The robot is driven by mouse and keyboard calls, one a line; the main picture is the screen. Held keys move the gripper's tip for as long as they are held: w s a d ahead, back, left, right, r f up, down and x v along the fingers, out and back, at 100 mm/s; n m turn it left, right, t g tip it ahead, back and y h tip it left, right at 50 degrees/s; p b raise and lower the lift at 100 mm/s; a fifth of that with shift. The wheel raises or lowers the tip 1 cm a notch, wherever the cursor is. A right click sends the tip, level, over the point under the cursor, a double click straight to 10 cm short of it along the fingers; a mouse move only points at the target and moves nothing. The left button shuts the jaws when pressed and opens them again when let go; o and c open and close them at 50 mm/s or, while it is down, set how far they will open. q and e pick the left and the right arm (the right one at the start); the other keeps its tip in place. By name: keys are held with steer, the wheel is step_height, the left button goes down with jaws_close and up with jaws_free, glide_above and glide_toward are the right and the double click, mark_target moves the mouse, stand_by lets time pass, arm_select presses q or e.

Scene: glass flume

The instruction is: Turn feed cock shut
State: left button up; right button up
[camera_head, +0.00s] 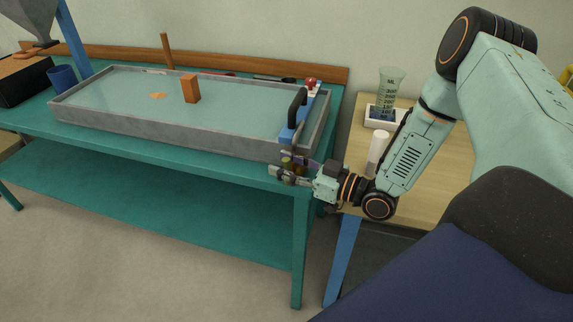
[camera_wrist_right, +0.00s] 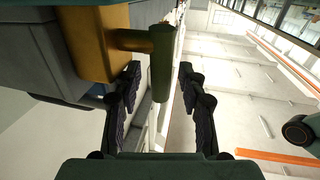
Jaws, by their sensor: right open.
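The feed cock shows in the right wrist view as a brass-coloured body (camera_wrist_right: 95,42) with an olive-green handle (camera_wrist_right: 161,72) sticking out from it. In the head view the olive handle (camera_head: 287,163) is small, at the right front corner of the flume (camera_head: 180,136). My right gripper (camera_head: 285,172) is at this corner, and its fingers are open. In the right wrist view the gripper (camera_wrist_right: 159,78) has one finger on each side of the handle, with a visible gap on both sides. My left gripper is in neither view.
A black hook-shaped handle on a blue block (camera_head: 290,133) stands just behind the cock. An orange block (camera_head: 190,89) stands in the flume. A graduated cylinder (camera_head: 387,85) and a white cylinder (camera_head: 377,150) are on the wooden table to the right.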

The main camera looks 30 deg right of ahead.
steer(key=shift+s+d, duration=0.15)
steer(key=shift+r, duration=0.1)
steer(key=shift+c, duration=0.7)
steer(key=shift+a, duration=0.25)
steer(key=c, duration=0.4)
steer(key=shift+c, duration=1.1)
steer(key=shift+d, duration=0.1)
jaws_close()
steer(key=shift+p, duration=0.35)
